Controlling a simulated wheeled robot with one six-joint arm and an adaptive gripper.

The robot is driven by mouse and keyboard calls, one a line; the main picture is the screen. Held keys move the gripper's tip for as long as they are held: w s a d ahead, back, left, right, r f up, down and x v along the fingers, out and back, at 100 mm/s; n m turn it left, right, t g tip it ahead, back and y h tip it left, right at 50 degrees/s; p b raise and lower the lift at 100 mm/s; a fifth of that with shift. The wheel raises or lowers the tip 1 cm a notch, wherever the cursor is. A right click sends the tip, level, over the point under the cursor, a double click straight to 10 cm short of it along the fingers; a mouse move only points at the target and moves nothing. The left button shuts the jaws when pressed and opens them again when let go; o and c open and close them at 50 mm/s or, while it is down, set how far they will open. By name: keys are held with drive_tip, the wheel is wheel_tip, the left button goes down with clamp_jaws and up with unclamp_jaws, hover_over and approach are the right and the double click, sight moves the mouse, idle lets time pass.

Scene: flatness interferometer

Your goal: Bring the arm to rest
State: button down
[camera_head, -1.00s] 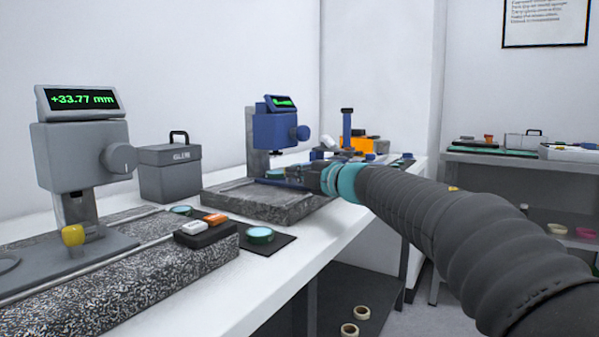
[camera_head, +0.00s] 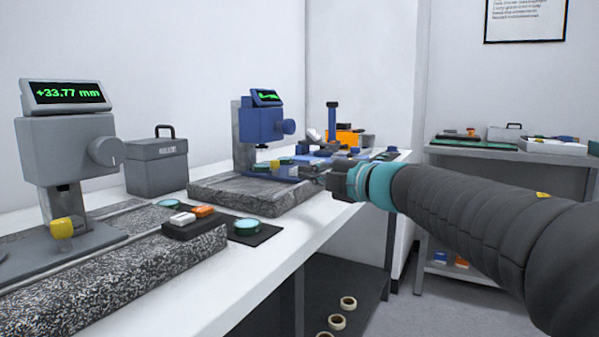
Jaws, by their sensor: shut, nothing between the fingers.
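My arm, in a dark ribbed sleeve, reaches in from the right edge of the head view. It ends in a teal band and my gripper (camera_head: 312,173). My gripper is shut and empty, pointing left over the right edge of the granite plate (camera_head: 225,198). The blue gauge stand (camera_head: 262,126) stands on that plate, to the left of my gripper. Small blue parts lie close around the fingertips, and I cannot tell whether any of them touch.
A grey gauge (camera_head: 65,150) reading +33.77 mm stands at left on a speckled granite base. A grey case (camera_head: 152,165), a round green-topped disc (camera_head: 248,227) and small blocks share the white bench (camera_head: 270,253). A second table (camera_head: 510,156) stands at back right. Open floor shows between them.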

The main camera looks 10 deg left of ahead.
drive_tip(key=shift+d, duration=0.3)
drive_tip(key=w+d+m+t+h, duration=0.1)
drive_tip(key=w+d+m+t, duration=0.1)
drive_tip(key=shift+w+d+m+h, duration=0.15)
drive_tip(key=shift+w+m+h, duration=0.15)
drive_tip(key=shift+h, duration=0.1)
drive_tip(key=d+f+m+t+h, duration=0.2)
drive_tip(key=d+f+m+h, duration=0.95)
drive_tip(key=d+m, duration=0.4)
drive_tip(key=s+d+f+m+g+h, duration=0.3)
drive_tip(key=s+d+f+m+g, duration=0.3)
drive_tip(key=s+f, duration=0.5)
drive_tip(key=s+d+f+m+g+y, duration=0.1)
drive_tip(key=s+f+m, duration=0.1)
drive_tip(key=s, duration=0.8)
drive_tip(key=s+d+f+m+g+y+p, duration=0.1)
drive_tip(key=s+f, duration=0.3)
drive_tip(key=s, duration=0.7)
drive_tip(key=shift+s+f+m+g, duration=0.15)
drive_tip(key=shift+f+m+g, duration=0.15)
drive_tip(key=shift+m, duration=0.25)
